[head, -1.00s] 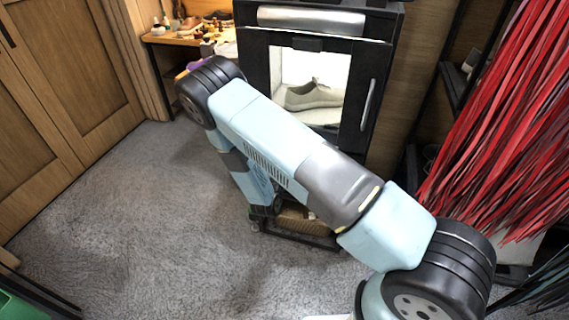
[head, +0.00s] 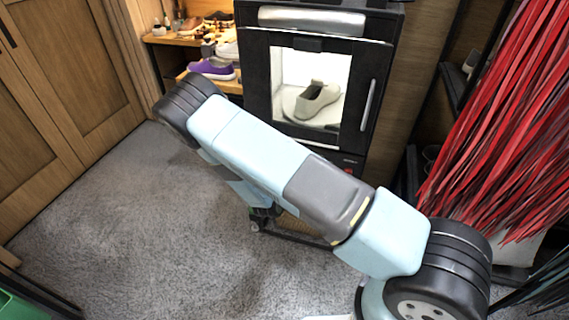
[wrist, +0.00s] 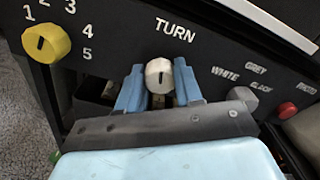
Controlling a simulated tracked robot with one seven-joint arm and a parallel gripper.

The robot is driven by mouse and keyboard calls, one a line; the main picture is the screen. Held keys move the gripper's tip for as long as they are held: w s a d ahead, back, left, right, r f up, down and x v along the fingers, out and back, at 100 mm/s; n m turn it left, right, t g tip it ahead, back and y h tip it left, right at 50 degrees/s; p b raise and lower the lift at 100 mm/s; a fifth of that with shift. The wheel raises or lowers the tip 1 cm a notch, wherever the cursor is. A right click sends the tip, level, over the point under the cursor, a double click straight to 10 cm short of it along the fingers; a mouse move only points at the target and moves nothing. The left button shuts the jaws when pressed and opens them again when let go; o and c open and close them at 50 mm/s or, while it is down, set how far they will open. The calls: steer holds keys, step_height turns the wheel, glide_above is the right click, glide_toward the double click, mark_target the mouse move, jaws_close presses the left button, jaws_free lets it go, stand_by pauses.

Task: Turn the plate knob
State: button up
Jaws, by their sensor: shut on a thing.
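The plate knob is a white round knob (wrist: 159,75) with a dark pointer line, under the word TURN on a black panel in the wrist view. My gripper (wrist: 160,80) has one blue finger on each side of the knob and is shut on it. The pointer line stands close to upright. In the head view a pale shoe (head: 317,97) sits on a light plate (head: 292,112) inside the lit black cabinet (head: 258,75). My gripper and the knob are hidden behind my arm in the head view.
A yellow numbered knob (wrist: 46,42) is left of the plate knob. A grey knob (wrist: 241,97) by WHITE and GREY labels and a red button (wrist: 288,109) are to the right. Red strips (head: 500,130) hang at the right of the head view. Grey carpet (head: 120,230) at left is clear.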

steer(key=shift+w+a+n, duration=0.1)
steer(key=shift+a+n, duration=0.15)
steer(key=shift+n, duration=0.75)
steer(key=shift+a+n, duration=0.2)
steer(key=shift+n, duration=0.8)
steer(key=o, duration=0.7)
steer(key=shift+f, duration=0.1)
steer(key=o, duration=0.3)
steer(key=shift+d, duration=0.25)
steer(key=v, duration=1.3)
steer(key=shift+s, duration=0.4)
